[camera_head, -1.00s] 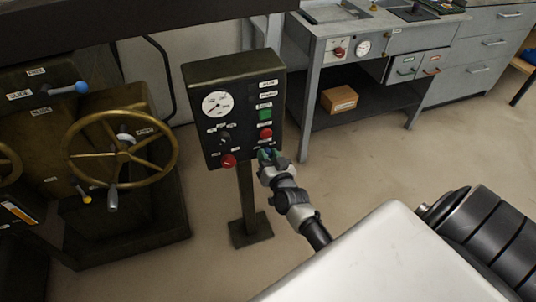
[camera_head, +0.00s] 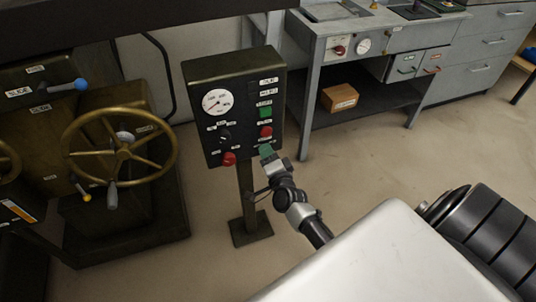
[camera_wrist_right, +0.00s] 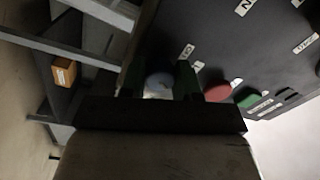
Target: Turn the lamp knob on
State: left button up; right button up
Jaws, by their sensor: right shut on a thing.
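A dark control panel (camera_head: 234,72) stands on a post. My right gripper (camera_head: 266,151) is at the panel's lower right corner, below a red button and a green button. In the right wrist view its two green-tipped fingers (camera_wrist_right: 159,82) are shut on a grey-blue round knob (camera_wrist_right: 158,79), one finger on each side. I take this to be the lamp knob; its label is too small to read. The gripper hides the knob in the head view, and its turn angle cannot be told. My left gripper is not in view.
The panel also bears a gauge (camera_head: 217,102), a green button (camera_head: 265,113), a red button (camera_head: 265,132), a black knob (camera_head: 225,136) and a red knob (camera_head: 229,159). A brass handwheel (camera_head: 171,128) is at left. A workbench (camera_head: 395,38) stands behind; the floor at right is clear.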

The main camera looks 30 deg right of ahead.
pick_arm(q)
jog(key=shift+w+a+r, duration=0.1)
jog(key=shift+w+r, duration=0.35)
pick_arm(e)
jog(key=shift+m, duration=1.1)
jog(key=o, duration=0.9)
jog(key=shift+s, duration=0.1)
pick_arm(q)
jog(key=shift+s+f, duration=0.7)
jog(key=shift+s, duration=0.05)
pick_arm(e)
jog(key=v, duration=1)
jog(key=shift+s+a, duration=0.15)
jog(key=shift+s, duration=0.15)
